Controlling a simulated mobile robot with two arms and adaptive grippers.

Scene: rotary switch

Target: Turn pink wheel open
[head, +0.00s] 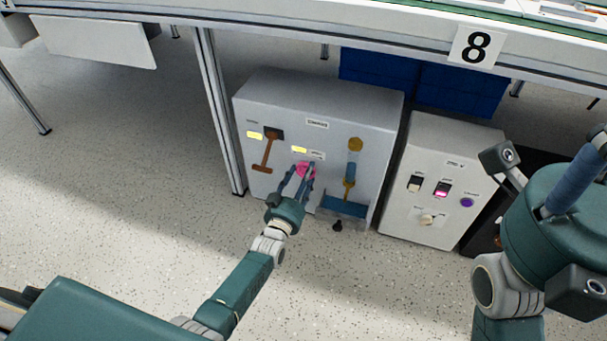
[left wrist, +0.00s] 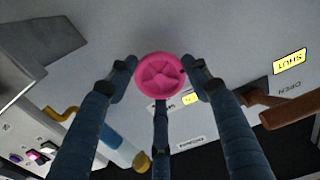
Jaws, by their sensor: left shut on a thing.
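The pink wheel (head: 304,169) sits on the front of a grey box (head: 325,100) under the bench. In the left wrist view the pink wheel (left wrist: 160,72) faces me, round with raised spokes. My left gripper (head: 303,174) is shut on the wheel. Its blue fingers (left wrist: 160,84) lie around the rim, one on each side and one below. A yellow label (head: 299,150) sits just above the wheel; its words are too small to read. My right gripper (head: 568,180) shows only in part at the right edge, with one blue finger visible.
A brown lever (head: 266,153) is left of the wheel, with a yellow SHUT label in the left wrist view (left wrist: 290,62). A yellow-and-blue handle (head: 351,168) is to its right. A second box (head: 440,145) with switches stands further right. Blue bins (head: 425,82) stand behind. The floor in front is clear.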

